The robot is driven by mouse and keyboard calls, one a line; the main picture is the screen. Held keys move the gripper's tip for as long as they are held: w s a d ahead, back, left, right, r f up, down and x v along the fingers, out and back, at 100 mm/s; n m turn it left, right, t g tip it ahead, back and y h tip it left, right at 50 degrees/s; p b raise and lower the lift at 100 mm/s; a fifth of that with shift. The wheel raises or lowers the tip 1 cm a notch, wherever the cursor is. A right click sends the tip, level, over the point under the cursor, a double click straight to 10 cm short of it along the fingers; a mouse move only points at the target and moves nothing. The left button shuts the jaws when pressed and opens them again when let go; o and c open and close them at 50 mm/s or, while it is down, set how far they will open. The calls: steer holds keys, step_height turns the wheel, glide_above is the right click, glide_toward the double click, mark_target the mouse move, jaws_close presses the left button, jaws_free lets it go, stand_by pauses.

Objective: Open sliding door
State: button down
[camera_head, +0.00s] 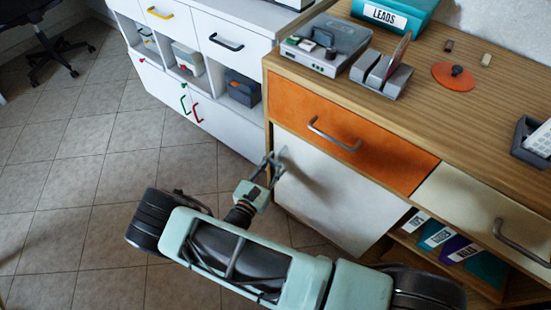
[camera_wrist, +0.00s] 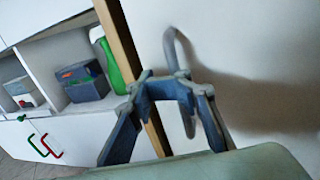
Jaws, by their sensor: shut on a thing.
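The white sliding door (camera_head: 330,195) is a plain panel under the orange drawer of the wooden cabinet. It fills the right of the wrist view (camera_wrist: 260,60). Its curved grey handle (camera_wrist: 173,42) stands near the panel's left edge. My gripper (camera_head: 270,165) is at that left edge, with its fingers (camera_wrist: 165,78) shut on the handle. The fingers hide part of the handle. To the right of the door, an open shelf compartment with several binders shows, so the panel sits at the cabinet's left end.
The orange drawer (camera_head: 345,130) with a grey handle is just above. A white cabinet (camera_head: 220,125) with drawers and cubbies stands to the left, close to my gripper. A cream drawer (camera_head: 490,215) is at the right. The tiled floor (camera_head: 80,200) at left is clear.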

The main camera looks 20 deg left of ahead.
steer(key=shift+w+d, duration=0.3)
steer(key=shift+d, duration=0.25)
steer(key=c, duration=2.3)
jaws_free()
steer(key=shift+c, duration=0.2)
steer(key=shift+w+d, duration=0.1)
steer(key=s+a, duration=0.2)
steer(key=s, duration=0.9)
steer(key=shift+s+a, duration=0.3)
steer(key=shift+s, duration=0.1)
steer(key=shift+f, duration=0.1)
